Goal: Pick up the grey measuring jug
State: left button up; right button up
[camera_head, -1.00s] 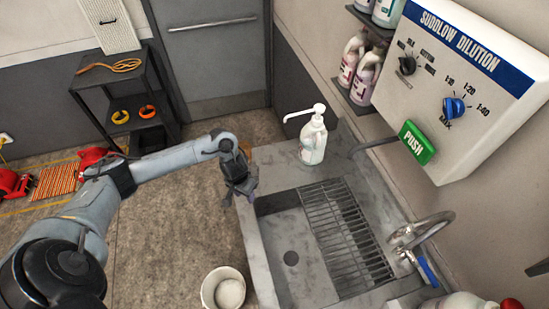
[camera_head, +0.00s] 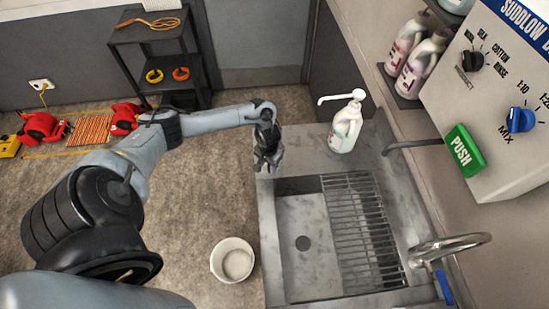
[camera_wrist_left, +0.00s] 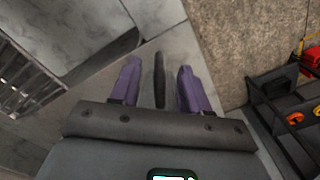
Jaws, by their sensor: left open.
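I cannot make out a grey measuring jug in either view. My left gripper (camera_head: 268,168) hangs fingers down over the back left corner of the sink counter (camera_head: 305,152), left of the white pump bottle (camera_head: 346,128). In the left wrist view its two purple-tipped fingers (camera_wrist_left: 157,85) are spread apart. A dark upright bar (camera_wrist_left: 159,80) shows between them; I cannot tell what it is. No object is visibly held. My right gripper is not in view.
The sink basin (camera_head: 303,243) has a metal drying grid (camera_head: 362,235) over its right side. A tap (camera_head: 450,245) stands at right. A white bucket (camera_head: 232,260) is on the floor left of the sink. A black shelf rack (camera_head: 155,45) stands at the back.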

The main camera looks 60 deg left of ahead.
pick_arm(q)
jog(key=shift+f, duration=1.9)
grip_shut()
